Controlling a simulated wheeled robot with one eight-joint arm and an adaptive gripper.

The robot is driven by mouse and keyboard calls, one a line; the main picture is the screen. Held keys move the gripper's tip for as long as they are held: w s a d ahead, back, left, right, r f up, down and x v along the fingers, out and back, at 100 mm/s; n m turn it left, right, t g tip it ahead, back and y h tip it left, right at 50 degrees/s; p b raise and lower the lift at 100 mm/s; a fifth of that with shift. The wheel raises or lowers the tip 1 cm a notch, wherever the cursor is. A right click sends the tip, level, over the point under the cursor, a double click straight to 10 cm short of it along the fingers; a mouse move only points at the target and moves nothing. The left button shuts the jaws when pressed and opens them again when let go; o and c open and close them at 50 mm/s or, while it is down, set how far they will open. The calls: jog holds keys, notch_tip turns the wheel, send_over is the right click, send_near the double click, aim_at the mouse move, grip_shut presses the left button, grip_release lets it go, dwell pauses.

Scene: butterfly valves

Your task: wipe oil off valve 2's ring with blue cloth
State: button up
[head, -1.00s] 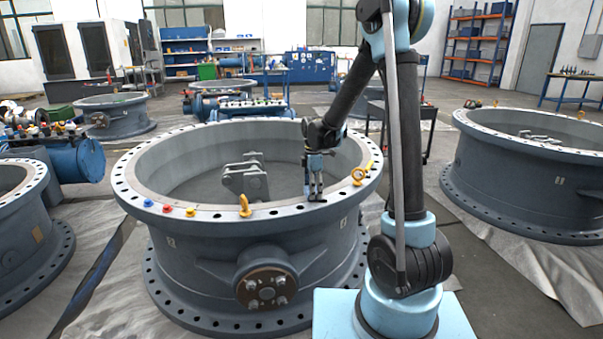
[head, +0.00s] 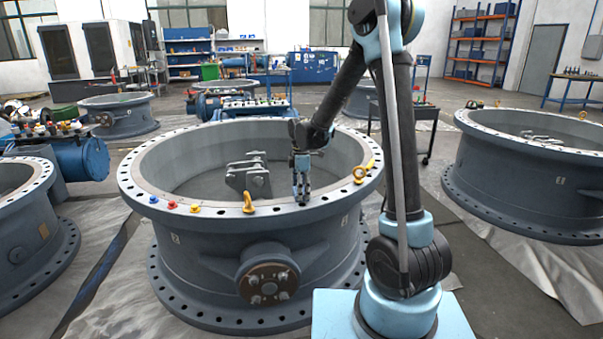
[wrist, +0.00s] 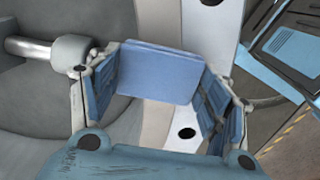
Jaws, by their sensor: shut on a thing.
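The large grey valve in the middle of the head view has a wide upper ring (head: 150,190) with bolt holes; I take it as valve 2, as its small label seems to read 2. My gripper (head: 302,196) points down at the ring's near right part. In the wrist view, my gripper (wrist: 158,90) is shut on the folded blue cloth (wrist: 160,65), held between both fingers. The cloth lies over or just above the pale ring (wrist: 208,40); contact is unclear. I cannot make out any oil on the ring.
On the ring are a blue cap (head: 153,199), a red cap (head: 172,205), a yellow cap (head: 195,208) and yellow lifting eyes (head: 248,202) (head: 361,172). A grey bracket (head: 247,178) stands inside the valve. Other valves stand left and right (head: 530,170).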

jog(key=r, duration=0.4)
jog(key=shift+d+r, duration=0.2)
jog(key=shift+d, duration=0.05)
jog(key=shift+r, duration=1.85)
jog(key=shift+d, duration=0.1)
